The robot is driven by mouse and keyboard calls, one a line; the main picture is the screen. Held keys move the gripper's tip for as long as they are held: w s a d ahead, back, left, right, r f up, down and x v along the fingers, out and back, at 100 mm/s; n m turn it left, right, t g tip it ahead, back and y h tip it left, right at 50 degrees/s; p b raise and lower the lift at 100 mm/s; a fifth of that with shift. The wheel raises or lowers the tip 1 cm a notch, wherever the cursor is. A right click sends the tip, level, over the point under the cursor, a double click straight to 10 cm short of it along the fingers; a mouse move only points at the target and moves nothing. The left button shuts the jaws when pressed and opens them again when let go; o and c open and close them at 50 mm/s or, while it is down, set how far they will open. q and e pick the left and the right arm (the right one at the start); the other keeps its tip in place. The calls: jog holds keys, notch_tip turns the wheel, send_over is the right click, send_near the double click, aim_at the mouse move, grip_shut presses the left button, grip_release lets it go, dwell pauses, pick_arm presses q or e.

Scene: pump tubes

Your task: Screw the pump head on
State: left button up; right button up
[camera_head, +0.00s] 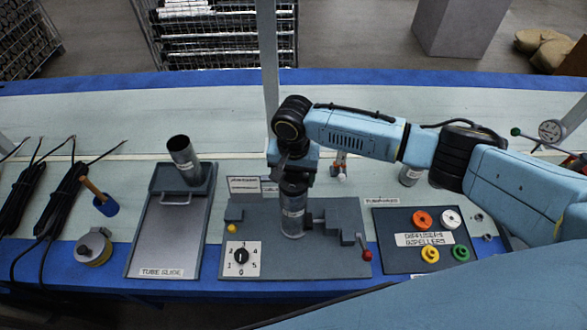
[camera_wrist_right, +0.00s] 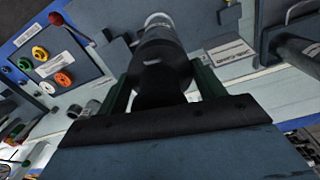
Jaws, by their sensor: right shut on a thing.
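My right gripper (camera_head: 292,176) points down over the middle fixture. It is shut on a dark round part, the pump head (camera_wrist_right: 160,55), which sits between its two green-edged fingers in the right wrist view. In the head view a grey metal pump tube (camera_head: 292,222) stands upright in the fixture, directly below the gripper. The head and tube line up; I cannot tell whether the head is threaded on, as the gripper hides the joint. My left gripper is not in view.
The fixture plate (camera_head: 330,262) carries a numbered dial (camera_head: 241,256) and a red-knobbed lever (camera_head: 366,254). On the left are a tube slide tray (camera_head: 150,240) with a standing tube (camera_head: 184,158), and a brush. On the right is a board of coloured impellers (camera_head: 395,261).

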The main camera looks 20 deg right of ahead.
jog(key=shift+r+m+p, duration=0.15)
jog(key=shift+m+p, duration=0.45)
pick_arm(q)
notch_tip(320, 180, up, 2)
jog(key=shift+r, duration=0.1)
pick_arm(e)
jog(key=m+p, duration=0.2)
jog(key=p, duration=0.1)
jog(key=shift+r, duration=0.1)
jog(key=shift+m+p, duration=0.65)
jog(key=shift+m, duration=0.15)
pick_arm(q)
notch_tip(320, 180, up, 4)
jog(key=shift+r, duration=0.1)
pick_arm(e)
jog(key=shift+f, duration=0.25)
